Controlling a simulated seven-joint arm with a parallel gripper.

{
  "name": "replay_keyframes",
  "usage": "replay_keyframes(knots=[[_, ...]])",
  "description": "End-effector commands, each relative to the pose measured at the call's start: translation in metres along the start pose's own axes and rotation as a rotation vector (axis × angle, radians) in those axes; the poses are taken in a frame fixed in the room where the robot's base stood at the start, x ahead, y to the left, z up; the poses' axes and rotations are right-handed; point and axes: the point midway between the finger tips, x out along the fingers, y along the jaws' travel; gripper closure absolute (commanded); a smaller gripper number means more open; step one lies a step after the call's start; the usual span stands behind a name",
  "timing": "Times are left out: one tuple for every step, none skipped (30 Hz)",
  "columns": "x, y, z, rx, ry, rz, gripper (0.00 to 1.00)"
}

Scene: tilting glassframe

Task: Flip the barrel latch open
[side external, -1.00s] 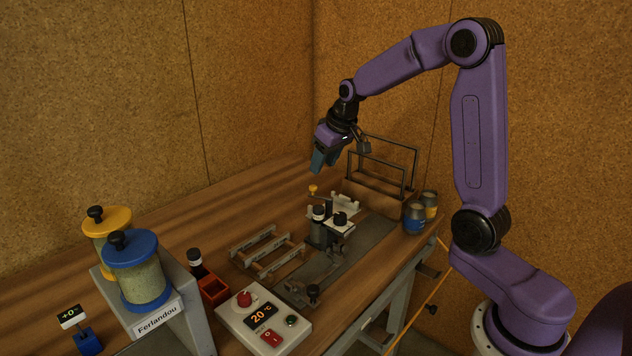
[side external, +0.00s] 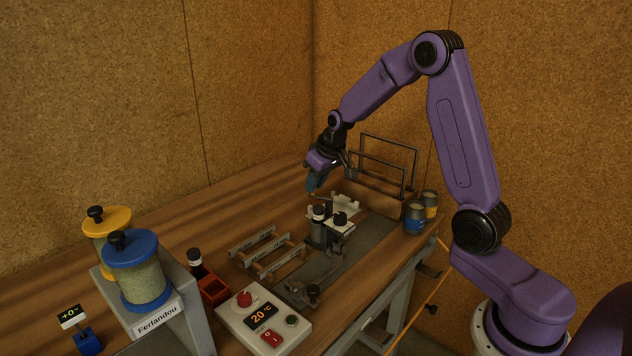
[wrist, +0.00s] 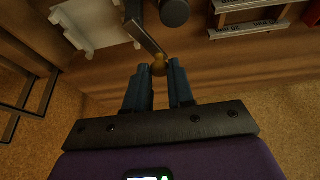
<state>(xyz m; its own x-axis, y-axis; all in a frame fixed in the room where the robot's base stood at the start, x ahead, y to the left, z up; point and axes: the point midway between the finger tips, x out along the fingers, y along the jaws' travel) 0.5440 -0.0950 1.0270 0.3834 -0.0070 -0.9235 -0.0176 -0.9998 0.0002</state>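The barrel latch is a thin grey lever (wrist: 146,38) with a small brass-yellow knob (wrist: 159,68) at its end, beside a dark round barrel (wrist: 174,12). My gripper (wrist: 160,70) has its two blue-teal fingertips on either side of the knob. No clear gap shows between knob and fingers, and I cannot tell whether they press on it. In the side external view my gripper (side external: 312,187) is low over the latch end of the fixture, pointing down, and mostly hides the knob.
Dark wire frames (side external: 388,160) stand just behind my gripper. Black-capped posts (side external: 318,226) stand close in front. A slotted rack (side external: 268,250), a control box (side external: 264,320) and jars (side external: 414,217) are around the fixture.

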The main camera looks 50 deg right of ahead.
Motion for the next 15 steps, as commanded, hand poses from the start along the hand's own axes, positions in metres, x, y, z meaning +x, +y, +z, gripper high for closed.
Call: replay_keyframes(knots=[[-0.0001,0.0,0.0001,0.0,0.0,0.0,0.97],[-0.0001,0.0,0.0001,0.0,0.0,0.0,1.0],[-0.0001,0.0,0.0001,0.0,0.0,0.0,1.0],[-0.0001,0.0,0.0001,0.0,0.0,0.0,1.0],[-0.0001,0.0,0.0001,0.0,-0.001,0.0,1.0],[-0.0001,0.0001,0.0001,0.002,-0.001,0.001,1.0],[-0.0001,0.0002,0.0001,0.006,-0.001,0.003,1.0],[0.0,0.0004,0.0,0.011,-0.001,0.005,1.0],[0.0001,0.0006,-0.0002,0.022,-0.002,0.01,1.0],[0.0002,0.0007,-0.0004,0.032,-0.002,0.014,1.0],[0.0003,0.0012,-0.0007,0.047,-0.002,0.02,1.0],[0.0004,0.002,-0.001,0.067,-0.002,0.029,1.0],[0.0005,0.0024,-0.0012,0.086,-0.002,0.036,1.0],[0.0006,0.0031,-0.0015,0.103,-0.002,0.044,1.0],[0.0008,0.0039,-0.0018,0.127,-0.002,0.054,1.0]])
